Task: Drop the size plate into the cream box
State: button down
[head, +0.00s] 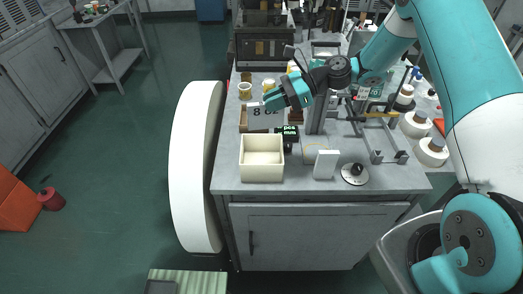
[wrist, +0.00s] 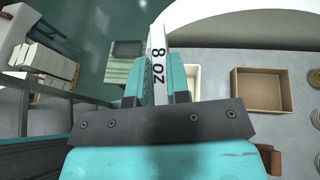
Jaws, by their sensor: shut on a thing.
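The size plate, white with black "8 OZ" lettering, is held between the teal fingers of my gripper (head: 279,100). In the wrist view the plate (wrist: 158,65) stands on edge between the fingertips (wrist: 160,82). In the head view the plate (head: 265,111) is above the bench, behind the cream box (head: 263,173). The cream box is open-topped and stands at the bench's front left; its inside looks empty. In the wrist view part of the cream box (wrist: 194,72) shows beside the right finger, the rest hidden behind it.
A shallow brown wooden tray (wrist: 262,72) lies near the box. A white block (head: 325,164) and a round disc with a black knob (head: 354,174) stand right of the box. A metal column (head: 318,112) rises behind. A large white ring (head: 195,165) stands left of the bench.

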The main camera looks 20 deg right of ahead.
aim_at(273, 126)
jog(key=shift+w+a+f, duration=0.15)
jog(key=shift+f+b, duration=0.25)
jog(key=shift+b, duration=0.15)
jog(key=f+b, duration=0.1)
jog(key=b, duration=0.1)
jog(key=f+b, duration=0.1)
jog(key=f, duration=0.1)
jog(key=f+b, duration=0.2)
jog(key=shift+d+f+b, duration=0.15)
jog(key=shift+d+b, duration=0.2)
jog(key=c, duration=1)
grip_release()
